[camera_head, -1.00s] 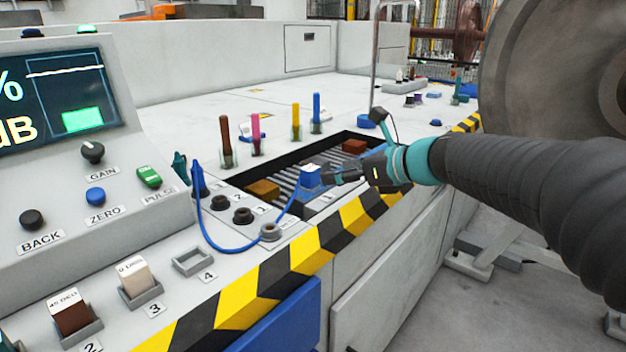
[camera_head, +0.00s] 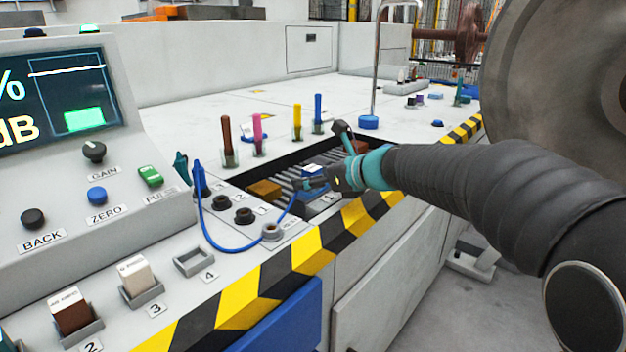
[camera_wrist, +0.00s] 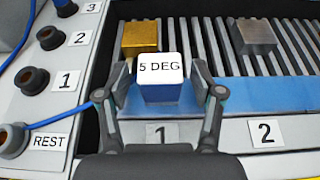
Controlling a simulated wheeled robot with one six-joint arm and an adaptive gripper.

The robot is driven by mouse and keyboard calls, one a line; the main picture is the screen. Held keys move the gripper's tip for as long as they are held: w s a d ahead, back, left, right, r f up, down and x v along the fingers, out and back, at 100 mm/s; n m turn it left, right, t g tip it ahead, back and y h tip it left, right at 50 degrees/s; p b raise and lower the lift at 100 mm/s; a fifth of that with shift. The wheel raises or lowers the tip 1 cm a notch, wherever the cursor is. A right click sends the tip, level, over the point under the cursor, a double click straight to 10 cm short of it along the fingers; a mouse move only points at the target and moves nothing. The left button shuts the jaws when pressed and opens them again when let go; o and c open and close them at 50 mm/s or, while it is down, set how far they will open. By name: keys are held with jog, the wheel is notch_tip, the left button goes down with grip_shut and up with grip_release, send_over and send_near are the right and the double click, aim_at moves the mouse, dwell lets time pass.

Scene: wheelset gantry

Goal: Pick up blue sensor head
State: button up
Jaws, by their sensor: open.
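The blue sensor head (camera_wrist: 160,92) has a white top marked "5 DEG" and a blue cable running off to the left. In the wrist view it stands between the two fingers of my gripper (camera_wrist: 160,98), which is open, one finger on each side. I cannot tell whether the fingers touch it. In the head view my gripper (camera_head: 318,184) reaches in from the right over the slatted tray, and the sensor head (camera_head: 312,170) is partly hidden behind it.
A gold block (camera_wrist: 140,38) and a grey block (camera_wrist: 253,36) sit on the slats beyond the sensor head. Black sockets (camera_wrist: 32,80) and a REST plate lie to the left. Coloured pens (camera_head: 297,120) stand behind the tray. A large wheel (camera_head: 550,70) stands at the right.

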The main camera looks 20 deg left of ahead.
grip_shut()
jog(key=shift+r, duration=0.1)
